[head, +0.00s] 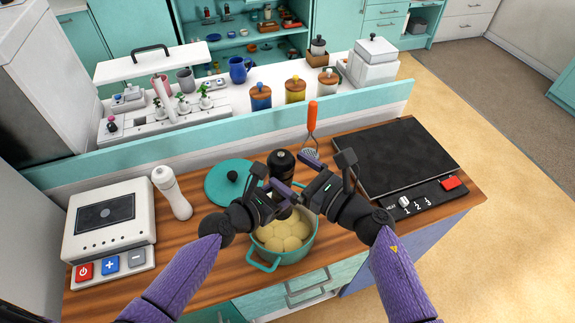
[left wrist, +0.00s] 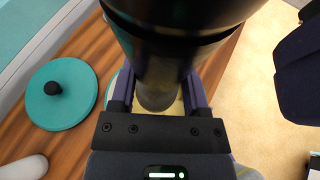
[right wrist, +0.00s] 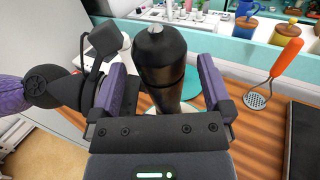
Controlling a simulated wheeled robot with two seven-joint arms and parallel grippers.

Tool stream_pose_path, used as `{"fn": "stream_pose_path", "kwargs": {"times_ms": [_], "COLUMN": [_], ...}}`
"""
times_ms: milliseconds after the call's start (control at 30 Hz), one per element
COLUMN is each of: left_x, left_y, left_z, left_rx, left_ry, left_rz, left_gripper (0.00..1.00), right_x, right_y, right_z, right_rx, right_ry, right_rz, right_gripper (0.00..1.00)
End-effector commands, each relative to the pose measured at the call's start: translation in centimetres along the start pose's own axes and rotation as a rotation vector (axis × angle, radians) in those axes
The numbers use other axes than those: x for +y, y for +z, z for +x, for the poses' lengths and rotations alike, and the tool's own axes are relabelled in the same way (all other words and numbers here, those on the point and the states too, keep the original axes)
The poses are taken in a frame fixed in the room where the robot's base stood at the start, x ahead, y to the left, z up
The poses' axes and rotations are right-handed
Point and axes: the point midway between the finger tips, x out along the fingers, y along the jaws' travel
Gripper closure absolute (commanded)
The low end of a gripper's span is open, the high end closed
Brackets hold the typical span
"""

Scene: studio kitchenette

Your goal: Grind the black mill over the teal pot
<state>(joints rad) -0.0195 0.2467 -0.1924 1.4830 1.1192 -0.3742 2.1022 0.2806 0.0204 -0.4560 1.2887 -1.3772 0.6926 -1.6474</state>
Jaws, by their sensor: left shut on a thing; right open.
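The black mill (head: 281,163) stands upright above the teal pot (head: 268,258), which holds several pale, round potatoes. My left gripper (head: 283,197) is shut on the mill; in the left wrist view the dark mill body (left wrist: 170,45) rises between its fingers. My right gripper (head: 301,189) is open, coming from the right. In the right wrist view the mill (right wrist: 163,62) stands between its spread fingers, with a gap on at least the right side. The mill's lower end is partly hidden by the grippers.
The teal lid (head: 222,186) lies on the wooden counter behind the pot. A white mill (head: 172,193) and a white button appliance (head: 108,222) are left.

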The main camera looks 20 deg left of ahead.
Motion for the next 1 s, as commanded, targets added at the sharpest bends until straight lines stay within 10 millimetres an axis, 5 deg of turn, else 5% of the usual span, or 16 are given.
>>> {"fn": "stream_pose_path", "kwargs": {"times_ms": [167,433,800,1000], "left_x": [0.0,0.0,0.0,0.0], "left_y": [0.1,0.1,0.1,0.0], "left_z": [0.0,0.0,0.0,0.0], "left_rx": [-0.001,-0.001,-0.001,-0.001], "left_ry": [0.0,0.0,0.0,0.0], "left_rz": [0.0,0.0,0.0,0.0], "left_gripper": [1.0,1.0,1.0,1.0], "right_x": [0.0,0.0,0.0,0.2], "right_y": [0.0,0.0,0.0,-0.1], "right_z": [2.1,2.3,2.3,2.3], "right_rx": [0.0,0.001,0.001,0.002], "right_ry": [-0.001,-0.001,-0.001,-0.096], "right_rz": [0.002,0.001,0.001,0.001], "right_gripper": [0.0,0.0,0.78,0.82]}}
